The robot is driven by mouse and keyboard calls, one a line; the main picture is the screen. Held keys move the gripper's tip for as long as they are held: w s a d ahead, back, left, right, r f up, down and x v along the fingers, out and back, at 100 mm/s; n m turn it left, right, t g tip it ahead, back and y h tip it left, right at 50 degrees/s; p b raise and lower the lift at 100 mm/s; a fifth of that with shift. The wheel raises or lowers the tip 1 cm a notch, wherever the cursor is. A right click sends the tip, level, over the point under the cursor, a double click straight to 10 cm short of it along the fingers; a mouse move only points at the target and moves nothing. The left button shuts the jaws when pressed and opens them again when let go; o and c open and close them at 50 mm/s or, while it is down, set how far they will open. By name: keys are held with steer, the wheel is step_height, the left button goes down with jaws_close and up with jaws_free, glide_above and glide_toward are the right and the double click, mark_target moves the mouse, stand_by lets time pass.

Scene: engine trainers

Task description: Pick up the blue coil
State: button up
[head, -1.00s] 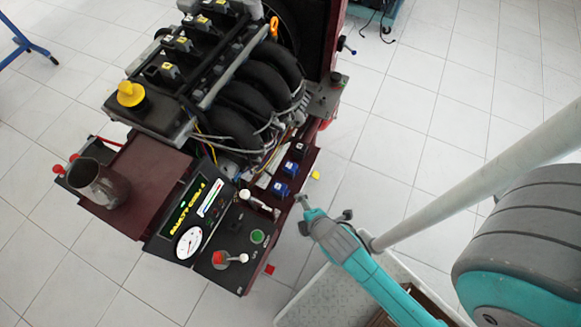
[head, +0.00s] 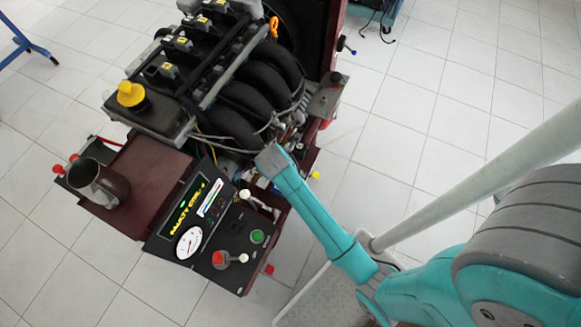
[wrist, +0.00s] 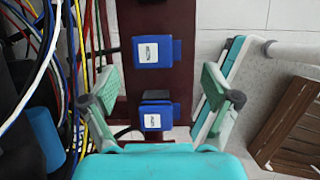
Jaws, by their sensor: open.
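Two blue coils with white labels sit on a dark red rail in the wrist view. One blue coil (wrist: 152,52) is farther up the picture, with a black cable on its left. The other blue coil (wrist: 154,117) is lower, nearer my gripper's body. My gripper (wrist: 158,90) is open and empty, with its fingers left and right of the rail. The lower coil lies between the two fingers in the picture; I cannot tell the height gap. In the head view my arm covers the coils and my gripper.
Coloured wires (wrist: 70,75) run close along the left finger. A brown slatted crate (wrist: 292,130) is at the right. In the head view the engine (head: 225,85) stands behind the arm and the control panel (head: 205,225) is to its left. Tiled floor at the right is free.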

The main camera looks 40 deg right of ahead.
steer(key=x, duration=0.3)
steer(key=d+x, duration=0.1)
steer(key=x, duration=0.1)
steer(key=shift+w+r, duration=0.2)
steer(key=shift+w, duration=0.05)
steer(key=shift+w+d+f, duration=0.1)
steer(key=shift+f, duration=0.45)
steer(key=c, duration=1.4)
